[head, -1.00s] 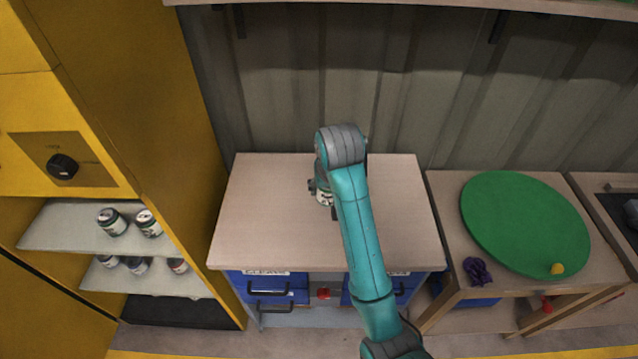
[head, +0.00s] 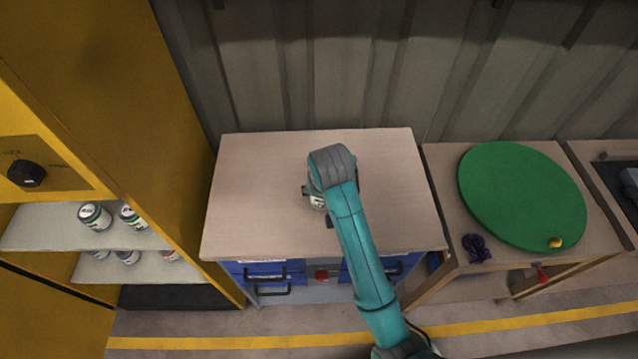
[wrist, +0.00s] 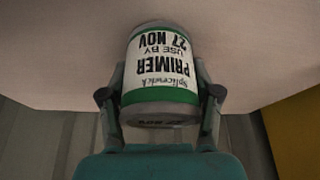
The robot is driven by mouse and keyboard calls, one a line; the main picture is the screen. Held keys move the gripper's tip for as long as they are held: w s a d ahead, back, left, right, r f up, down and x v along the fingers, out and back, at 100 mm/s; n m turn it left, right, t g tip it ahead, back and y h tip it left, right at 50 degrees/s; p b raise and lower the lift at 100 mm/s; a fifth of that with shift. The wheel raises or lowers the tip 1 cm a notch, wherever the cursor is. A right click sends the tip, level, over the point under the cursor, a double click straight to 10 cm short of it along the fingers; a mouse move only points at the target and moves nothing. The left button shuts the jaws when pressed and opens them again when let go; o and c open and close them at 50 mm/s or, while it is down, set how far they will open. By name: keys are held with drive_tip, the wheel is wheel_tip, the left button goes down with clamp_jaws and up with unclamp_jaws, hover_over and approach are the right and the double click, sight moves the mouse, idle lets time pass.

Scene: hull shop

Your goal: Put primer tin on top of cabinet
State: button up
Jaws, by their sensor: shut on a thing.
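The primer tin (wrist: 160,68) has a white label with green bands and reads PRIMER and 27 NOV, upside down in the wrist view. My gripper (wrist: 160,95) is shut on it, one finger on each side. In the head view the tin (head: 317,203) is mostly hidden behind my teal arm, over the middle of the pale top of the blue-drawer cabinet (head: 260,180). I cannot tell whether the tin touches that top.
A yellow locker (head: 150,110) stands at left, with several tins on its open shelves (head: 40,230). At right a bench holds a green disc (head: 520,195), a purple item (head: 476,247) and a small yellow piece (head: 555,243). The cabinet top around my gripper is clear.

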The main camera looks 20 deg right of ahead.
drive_tip(key=shift+f, duration=0.15)
drive_tip(key=o, duration=1.4)
